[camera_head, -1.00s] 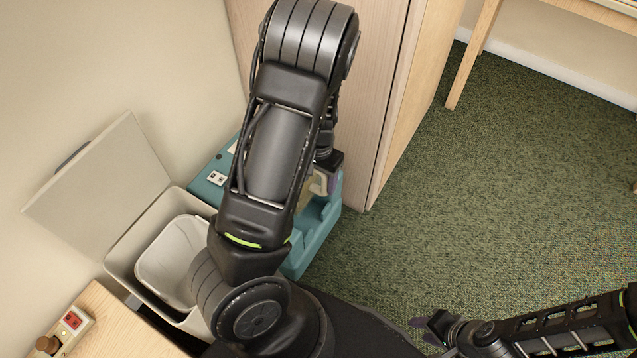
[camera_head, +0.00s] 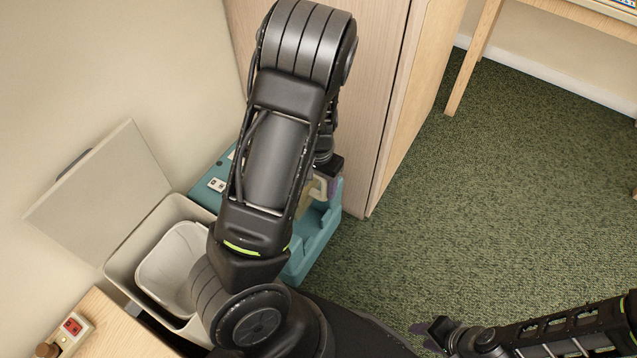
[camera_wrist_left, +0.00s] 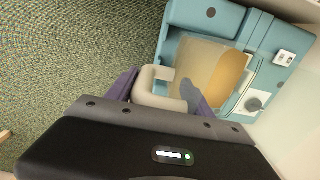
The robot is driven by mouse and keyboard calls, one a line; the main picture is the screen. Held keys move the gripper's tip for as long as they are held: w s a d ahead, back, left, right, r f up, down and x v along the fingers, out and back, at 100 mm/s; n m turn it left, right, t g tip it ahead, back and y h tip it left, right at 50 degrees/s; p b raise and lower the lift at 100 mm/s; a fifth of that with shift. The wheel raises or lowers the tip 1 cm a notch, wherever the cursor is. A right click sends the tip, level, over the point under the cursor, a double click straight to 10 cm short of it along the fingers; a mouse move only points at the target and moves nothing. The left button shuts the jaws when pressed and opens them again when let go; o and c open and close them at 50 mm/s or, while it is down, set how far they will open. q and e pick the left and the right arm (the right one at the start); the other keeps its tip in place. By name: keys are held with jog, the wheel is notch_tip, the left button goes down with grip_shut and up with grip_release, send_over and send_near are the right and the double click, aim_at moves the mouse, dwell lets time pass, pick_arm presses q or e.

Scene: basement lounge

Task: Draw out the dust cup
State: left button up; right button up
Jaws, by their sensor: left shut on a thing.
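The dust cup (camera_wrist_left: 200,57) is a clear box with orange-brown contents and a beige loop handle (camera_wrist_left: 148,86). It sits in the teal base station (camera_wrist_left: 205,14) on the floor. The purple fingers of my left gripper (camera_wrist_left: 160,92) are shut on the handle in the left wrist view. In the head view my arm covers most of the cup, and only the handle (camera_head: 320,187) and a little beside it show. My right gripper (camera_head: 432,335) is at the lower right, away from the station; its opening is unclear.
An open bin (camera_head: 117,272) with its lid raised stands left of the station (camera_head: 322,236). A wooden cabinet (camera_head: 375,85) stands close behind it. A wooden surface with a red switch (camera_head: 72,326) is at lower left. Green carpet (camera_head: 480,210) is clear on the right.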

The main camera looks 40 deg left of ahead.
pick_arm(q)
jog(key=shift+r+p, duration=0.3)
jog(key=shift+p, duration=0.05)
dwell(0.6)
